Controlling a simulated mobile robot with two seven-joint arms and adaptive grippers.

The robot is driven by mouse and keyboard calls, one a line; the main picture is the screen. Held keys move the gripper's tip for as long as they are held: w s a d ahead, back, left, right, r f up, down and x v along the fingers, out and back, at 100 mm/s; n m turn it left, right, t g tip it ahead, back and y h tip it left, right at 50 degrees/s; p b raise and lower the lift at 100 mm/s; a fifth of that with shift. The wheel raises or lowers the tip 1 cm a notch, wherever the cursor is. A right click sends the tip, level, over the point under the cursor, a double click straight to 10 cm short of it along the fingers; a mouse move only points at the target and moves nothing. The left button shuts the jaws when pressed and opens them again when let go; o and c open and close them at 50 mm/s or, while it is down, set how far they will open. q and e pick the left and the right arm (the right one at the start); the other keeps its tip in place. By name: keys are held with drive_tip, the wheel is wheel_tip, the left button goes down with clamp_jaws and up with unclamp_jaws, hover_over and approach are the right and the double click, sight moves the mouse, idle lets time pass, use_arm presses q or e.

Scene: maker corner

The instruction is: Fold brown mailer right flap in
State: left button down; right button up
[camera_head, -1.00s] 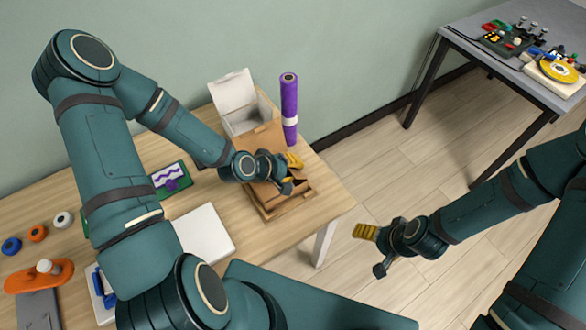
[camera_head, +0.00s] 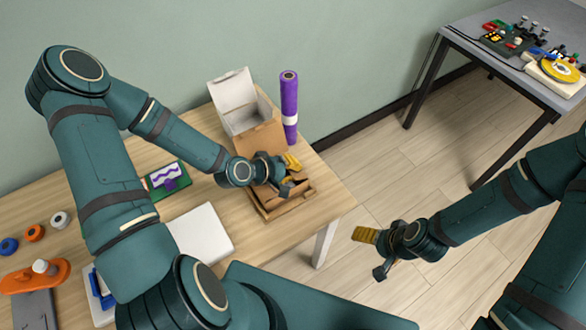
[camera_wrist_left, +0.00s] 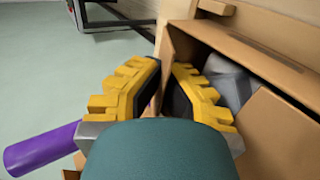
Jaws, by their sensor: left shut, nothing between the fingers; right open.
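The brown mailer (camera_head: 287,208) is an open cardboard box near the table's right end, its brown lid (camera_head: 262,138) standing up at the back. My left gripper (camera_head: 292,175) is shut and empty over the mailer and hides part of it. In the left wrist view its yellow fingers (camera_wrist_left: 163,82) are close beside an upright brown flap (camera_wrist_left: 182,45); I cannot tell whether they touch it. A grey item (camera_wrist_left: 232,80) shows inside the mailer (camera_wrist_left: 265,58). My right gripper (camera_head: 374,252) is open and empty over the floor, right of the table.
A purple roll (camera_head: 289,100) stands behind the mailer, near a white open box (camera_head: 232,88). A white flat item (camera_head: 205,232) and a green card (camera_head: 160,178) lie to the left. A grey table (camera_head: 470,50) with electronics stands at far right.

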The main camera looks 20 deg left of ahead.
idle(0.3)
use_arm(q)
drive_tip(key=c, duration=1.5)
unclamp_jaws()
